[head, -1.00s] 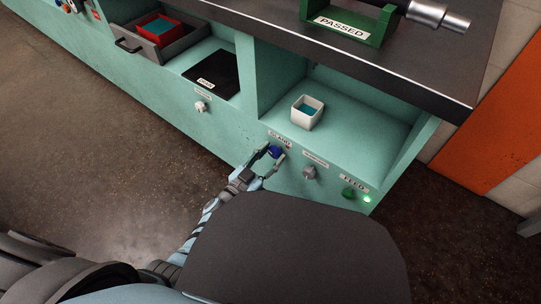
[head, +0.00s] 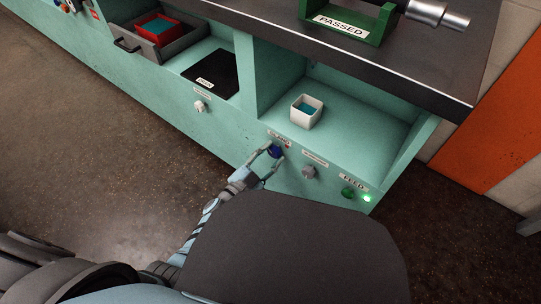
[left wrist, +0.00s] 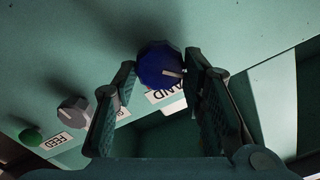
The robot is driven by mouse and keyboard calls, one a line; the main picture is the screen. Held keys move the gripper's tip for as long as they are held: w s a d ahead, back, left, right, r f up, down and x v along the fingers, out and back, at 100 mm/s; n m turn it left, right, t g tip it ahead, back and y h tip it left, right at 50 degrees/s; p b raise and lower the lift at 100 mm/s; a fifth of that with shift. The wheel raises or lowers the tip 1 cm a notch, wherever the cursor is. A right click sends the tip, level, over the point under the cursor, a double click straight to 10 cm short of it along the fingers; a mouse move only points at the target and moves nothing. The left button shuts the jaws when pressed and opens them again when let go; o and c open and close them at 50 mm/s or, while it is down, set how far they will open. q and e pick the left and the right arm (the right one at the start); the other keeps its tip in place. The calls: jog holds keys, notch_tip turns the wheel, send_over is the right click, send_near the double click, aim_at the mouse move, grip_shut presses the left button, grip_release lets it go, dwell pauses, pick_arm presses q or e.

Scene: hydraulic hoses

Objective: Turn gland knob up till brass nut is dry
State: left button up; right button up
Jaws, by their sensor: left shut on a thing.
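The gland knob (head: 276,151) is a small blue knob on the teal bench front, under a label partly covered by my fingers. My left gripper (head: 269,153) reaches it from below and is shut on it, one finger on each side. In the left wrist view the faceted blue knob (left wrist: 158,62) sits between the fingertips, with a pale pointer mark towards the lower right. The label behind it reads "AND" in part. No brass nut can be made out in either view. My right gripper is not in view.
A grey knob (head: 309,172) and a green FEED knob (head: 348,192) with a lit green lamp (head: 367,198) sit to the right. A green PASSED stand (head: 346,27) is on the benchtop.

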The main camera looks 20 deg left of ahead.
pick_arm(q)
jog(key=o, duration=1.1)
jog(key=shift+o, duration=0.3)
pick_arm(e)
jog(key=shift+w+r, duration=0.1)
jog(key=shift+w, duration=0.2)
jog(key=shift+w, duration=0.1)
pick_arm(q)
jog(key=shift+s, duration=0.1)
jog(key=v, duration=1.2)
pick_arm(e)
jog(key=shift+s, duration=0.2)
